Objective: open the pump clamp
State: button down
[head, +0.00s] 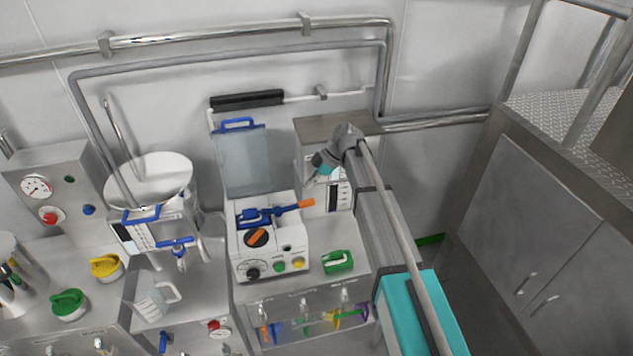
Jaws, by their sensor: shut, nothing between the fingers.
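The pump (270,262) is a white box on the bench near the middle of the head view, with a dial and coloured buttons on its front. On its top lies the blue pump clamp (262,216), whose lever ends in an orange tip (306,204) pointing right. An orange knob (256,238) sits in front of the clamp. My gripper (318,170) is shut and empty, behind and above the lever's orange tip, apart from it. It is small in view and its fingertips are hard to make out.
A clear panel with a blue handle (237,125) stands upright behind the pump. A white device (340,196) stands right of it, partly behind my arm. A green clip-like object (338,261) lies on the bench at right. A steel vessel (150,182) and jug (152,297) stand left.

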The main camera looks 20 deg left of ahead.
aim_at(303, 202)
jog(key=shift+b+x, duration=0.6)
jog(key=shift+x, duration=0.45)
jog(key=shift+w+d+f+b, duration=0.1)
jog(key=shift+d+f+b, duration=0.05)
jog(key=shift+f+b, duration=0.8)
jog(key=shift+w+d+f+b, duration=0.15)
jog(key=shift+f+b, duration=0.75)
jog(key=shift+f, duration=0.05)
jog(key=shift+d, duration=0.15)
